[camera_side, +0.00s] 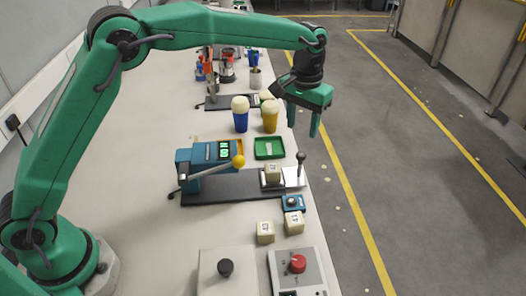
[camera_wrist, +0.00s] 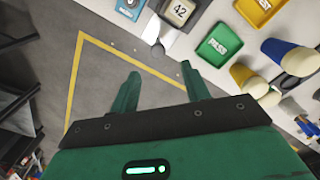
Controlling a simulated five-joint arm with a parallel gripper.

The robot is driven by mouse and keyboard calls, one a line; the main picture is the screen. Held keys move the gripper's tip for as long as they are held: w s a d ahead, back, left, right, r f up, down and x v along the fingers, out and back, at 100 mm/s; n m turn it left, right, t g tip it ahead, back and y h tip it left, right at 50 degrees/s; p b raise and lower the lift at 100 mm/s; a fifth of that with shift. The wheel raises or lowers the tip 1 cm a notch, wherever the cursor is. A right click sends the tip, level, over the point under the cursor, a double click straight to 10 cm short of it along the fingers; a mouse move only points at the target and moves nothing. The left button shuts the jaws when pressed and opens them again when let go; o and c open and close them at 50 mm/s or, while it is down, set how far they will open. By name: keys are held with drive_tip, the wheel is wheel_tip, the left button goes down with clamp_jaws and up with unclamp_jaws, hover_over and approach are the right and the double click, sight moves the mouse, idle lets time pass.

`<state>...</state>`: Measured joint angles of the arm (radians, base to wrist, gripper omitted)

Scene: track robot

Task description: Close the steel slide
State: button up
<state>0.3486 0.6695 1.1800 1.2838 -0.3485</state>
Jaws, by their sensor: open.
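The steel slide (camera_side: 296,178) is a bright metal plate with an upright black-knobbed handle (camera_side: 301,158). It sticks out at the right end of the dark base of a teal machine (camera_side: 190,168). A cream block (camera_side: 272,173) sits on the slide; in the wrist view the block (camera_wrist: 180,11) reads 42. The slide (camera_wrist: 151,30) shows at the top of the wrist view, beyond my fingertips. My gripper (camera_side: 303,128) is open and empty, fingers pointing down, above and beyond the slide near the bench edge. In the wrist view my gripper (camera_wrist: 160,72) has nothing between its fingers.
A green PASS tray (camera_side: 269,154) lies behind the slide. Blue (camera_side: 240,123) and yellow (camera_side: 271,123) cups with pale tops stand behind it. Two cream blocks (camera_side: 265,238), a small blue knob box (camera_side: 292,207) and a red-knobbed control box (camera_side: 310,281) are in front. A yellow-knobbed lever (camera_side: 238,161) crosses above the base.

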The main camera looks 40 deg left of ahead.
sight(301, 154)
drive_tip(key=shift+w+d+f, duration=0.15)
drive_tip(key=shift+d+f, duration=0.1)
drive_tip(key=shift+f, duration=0.1)
drive_tip(key=shift+f, duration=0.15)
drive_tip(key=shift+f, duration=3.7)
clamp_jaws()
